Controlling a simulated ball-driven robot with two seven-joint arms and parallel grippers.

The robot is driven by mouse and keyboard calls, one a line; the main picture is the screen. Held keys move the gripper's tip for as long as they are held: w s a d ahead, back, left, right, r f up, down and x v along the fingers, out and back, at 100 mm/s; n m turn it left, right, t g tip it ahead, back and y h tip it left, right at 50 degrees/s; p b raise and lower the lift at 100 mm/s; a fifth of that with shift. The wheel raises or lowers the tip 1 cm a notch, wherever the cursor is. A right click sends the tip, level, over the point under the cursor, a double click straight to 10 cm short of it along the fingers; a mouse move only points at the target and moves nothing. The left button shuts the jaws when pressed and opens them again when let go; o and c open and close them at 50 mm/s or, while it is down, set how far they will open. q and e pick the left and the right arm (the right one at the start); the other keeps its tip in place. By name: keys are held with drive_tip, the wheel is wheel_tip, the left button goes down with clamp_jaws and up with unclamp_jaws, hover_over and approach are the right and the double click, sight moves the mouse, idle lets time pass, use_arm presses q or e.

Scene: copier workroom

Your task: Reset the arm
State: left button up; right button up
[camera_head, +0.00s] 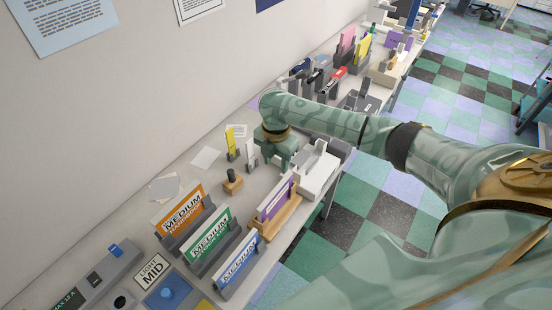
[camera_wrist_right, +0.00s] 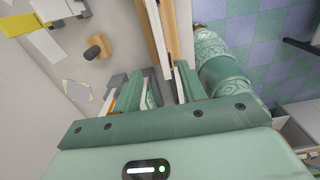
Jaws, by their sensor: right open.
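My right arm (camera_head: 330,122), pale green with darker patterns, reaches in from the right side of the head view across the long workbench. Its right gripper (camera_head: 277,160) points down over the bench, just left of a white and grey device and behind the wooden holder. In the wrist view the green fingers of the right gripper (camera_wrist_right: 167,88) are apart, with bench items seen beyond them. I see nothing held between them. My left gripper is not in view.
Upright orange (camera_head: 184,212), green (camera_head: 210,240) and blue (camera_head: 238,265) MEDIUM cards stand at the near end of the bench. A wooden holder (camera_head: 283,220) with a purple card, a small wooden block with a dark knob (camera_head: 232,182) and the white-grey device (camera_head: 319,172) lie close by.

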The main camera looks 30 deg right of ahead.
idle(0.4)
drive_tip(key=s+a+f+m+t+y, duration=0.1)
drive_tip(key=s+a+m+t, duration=0.15)
drive_tip(key=s+a, duration=0.3)
drive_tip(key=s+a+f+m+t, duration=0.2)
drive_tip(key=s+a+m, duration=0.15)
drive_tip(key=a, duration=0.25)
drive_tip(key=s+d+r+m+t+h, duration=0.3)
drive_tip(key=s+d+r+m+h, duration=0.3)
drive_tip(key=s+d+m, duration=0.45)
drive_tip(key=s+a+f+g+y+b, duration=0.15)
drive_tip(key=f+b, duration=0.25)
drive_tip(key=f, duration=0.9)
drive_tip(key=s+f+g+y+b, duration=0.15)
drive_tip(key=f+b, duration=0.25)
drive_tip(key=f, duration=0.9)
drive_tip(key=s+a+f+g+y+b, duration=0.1)
drive_tip(key=s+f+b, duration=0.3)
drive_tip(key=f, duration=0.9)
drive_tip(key=s+f+m+g+b, duration=0.1)
drive_tip(key=s+f+b, duration=0.4)
drive_tip(key=s+f, duration=0.4)
drive_tip(key=s+f+m+g+y+b, duration=0.1)
drive_tip(key=s+f+b, duration=0.4)
drive_tip(key=s+f, duration=0.4)
wheel_tip(320, 180, down, 6)
drive_tip(key=shift+r+g, duration=0.1)
drive_tip(key=shift+g, duration=0.25)
